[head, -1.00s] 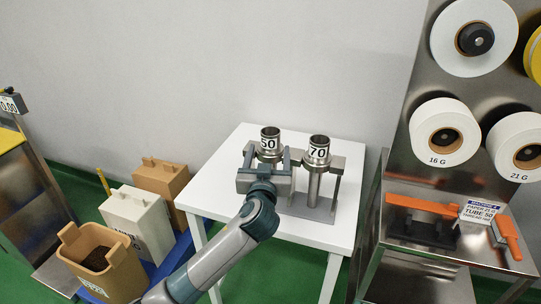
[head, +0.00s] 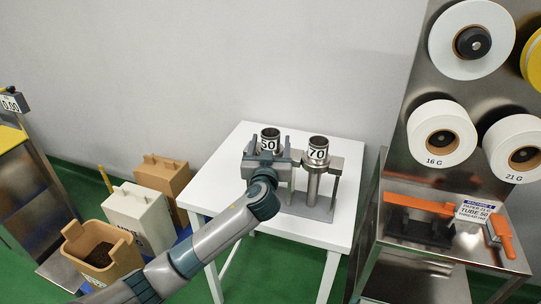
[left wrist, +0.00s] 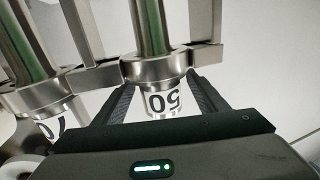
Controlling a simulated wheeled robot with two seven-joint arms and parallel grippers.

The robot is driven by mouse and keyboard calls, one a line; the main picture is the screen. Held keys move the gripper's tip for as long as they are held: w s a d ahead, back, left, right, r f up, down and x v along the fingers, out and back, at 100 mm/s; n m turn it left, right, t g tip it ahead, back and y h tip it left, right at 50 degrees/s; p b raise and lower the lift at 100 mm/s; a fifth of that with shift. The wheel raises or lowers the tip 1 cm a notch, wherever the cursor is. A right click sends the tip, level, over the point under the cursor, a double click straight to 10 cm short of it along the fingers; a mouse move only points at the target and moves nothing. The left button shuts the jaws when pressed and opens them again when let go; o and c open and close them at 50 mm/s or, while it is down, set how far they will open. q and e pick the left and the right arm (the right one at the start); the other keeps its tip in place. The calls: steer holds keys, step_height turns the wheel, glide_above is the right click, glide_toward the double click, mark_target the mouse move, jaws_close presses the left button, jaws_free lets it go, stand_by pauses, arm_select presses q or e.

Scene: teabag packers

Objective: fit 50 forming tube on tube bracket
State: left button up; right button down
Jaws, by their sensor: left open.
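The 50 forming tube (head: 269,134) is a steel tube with a white "50" label, upright in a metal stand on the white table. My left gripper (head: 270,146) is open at it, one finger on each side of its upper part. In the left wrist view, the fingers (left wrist: 160,98) flank the "50" label (left wrist: 163,103), with slight gaps showing. The lower tube is hidden behind the gripper in the head view. A black bracket (head: 420,229) with an orange lever sits on the steel machine at right; I cannot tell if it is the tube bracket. My right gripper is not in view.
The 70 forming tube (head: 317,152) stands close to the right in the same stand (head: 322,212). A sign reading "TUBE 50" (head: 480,212) is on the machine. Paper rolls (head: 443,132) hang above it. Bins (head: 103,258) stand at left. The white table's left part (head: 215,190) is bare.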

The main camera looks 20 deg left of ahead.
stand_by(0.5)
arm_select(q)
steer(key=shift+w, duration=0.1)
jaws_close()
steer(key=shift+r, duration=0.15)
